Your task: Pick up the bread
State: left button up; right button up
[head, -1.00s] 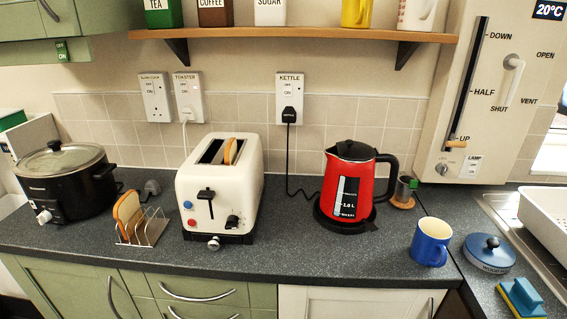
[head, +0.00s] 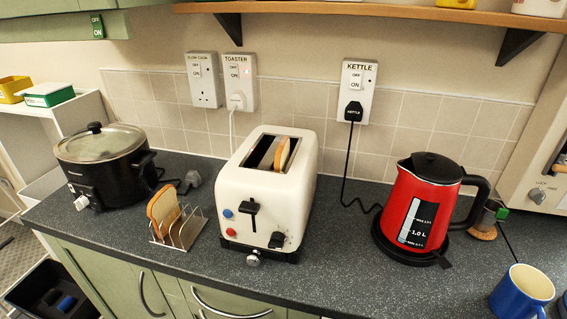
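A slice of bread (head: 162,208) stands upright in the left part of a metal toast rack (head: 187,233) on the dark worktop. Another slice of bread (head: 282,153) stands in the right part of the slots of the white toaster (head: 258,200), its top edge showing above the opening. The rest of that slice is hidden inside the toaster. Neither of my grippers is in view.
A black slow cooker (head: 100,170) stands left of the rack. A red kettle (head: 415,212) on its base stands right of the toaster, with a blue mug (head: 520,290) farther right. A wooden shelf (head: 390,15) overhangs the back.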

aim_at(282, 155)
jog(key=k, duration=1.2)
jog(key=z, duration=0.65)
jog(key=i, duration=0.65)
jog(key=z, duration=0.05)
